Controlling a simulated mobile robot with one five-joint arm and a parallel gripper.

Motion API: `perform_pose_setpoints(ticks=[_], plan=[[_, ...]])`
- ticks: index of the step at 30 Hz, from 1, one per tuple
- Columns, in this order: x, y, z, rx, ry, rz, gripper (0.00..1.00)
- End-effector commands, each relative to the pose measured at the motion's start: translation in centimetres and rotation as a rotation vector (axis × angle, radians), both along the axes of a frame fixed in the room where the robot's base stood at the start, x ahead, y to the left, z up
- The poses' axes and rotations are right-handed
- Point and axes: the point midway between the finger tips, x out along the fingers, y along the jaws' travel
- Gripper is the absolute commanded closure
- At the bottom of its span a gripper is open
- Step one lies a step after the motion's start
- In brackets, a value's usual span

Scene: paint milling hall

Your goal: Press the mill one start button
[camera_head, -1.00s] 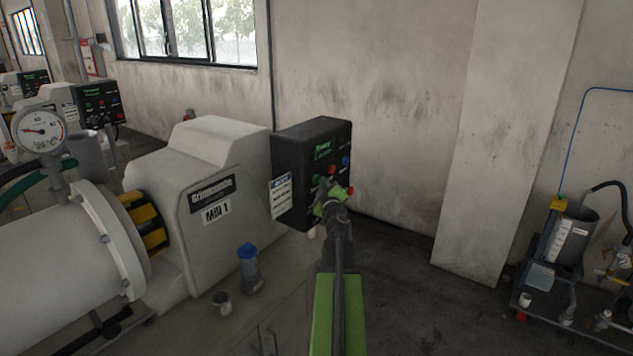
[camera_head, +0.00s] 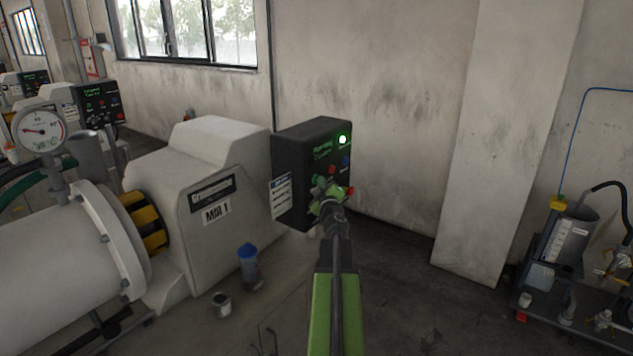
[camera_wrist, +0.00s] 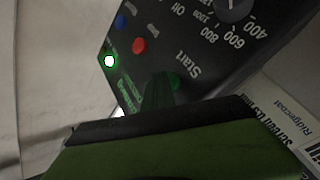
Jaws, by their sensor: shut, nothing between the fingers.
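The black control box (camera_head: 301,175) of Mill 1 (camera_head: 218,213) stands at the right end of the pale mill housing. A lamp (camera_head: 342,139) at its upper right glows green, and green text (camera_head: 323,150) shows on its screen. My gripper (camera_head: 327,192) is shut, with its tips at the lower part of the box face. In the wrist view, the green start button (camera_wrist: 175,82) sits beside the word "Start", partly hidden by my dark fingertips (camera_wrist: 157,92). The tips are at the button; I cannot tell whether they touch it. The lit lamp also shows there (camera_wrist: 109,60).
A red button (camera_wrist: 139,46), a blue button (camera_wrist: 120,21) and a dial (camera_wrist: 232,5) share the box face. A blue-capped bottle (camera_head: 248,267) and a small cup (camera_head: 221,303) stand below. Open floor lies right of the box, before a pillar (camera_head: 505,140).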

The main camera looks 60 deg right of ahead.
Motion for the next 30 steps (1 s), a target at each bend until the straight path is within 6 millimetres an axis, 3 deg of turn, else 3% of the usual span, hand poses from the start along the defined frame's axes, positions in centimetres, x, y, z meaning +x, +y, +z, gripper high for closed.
perform_pose_setpoints(ticks=[30], plan=[[-1.9,0.1,0.0,-0.001,0.0,0.001,1.0]])
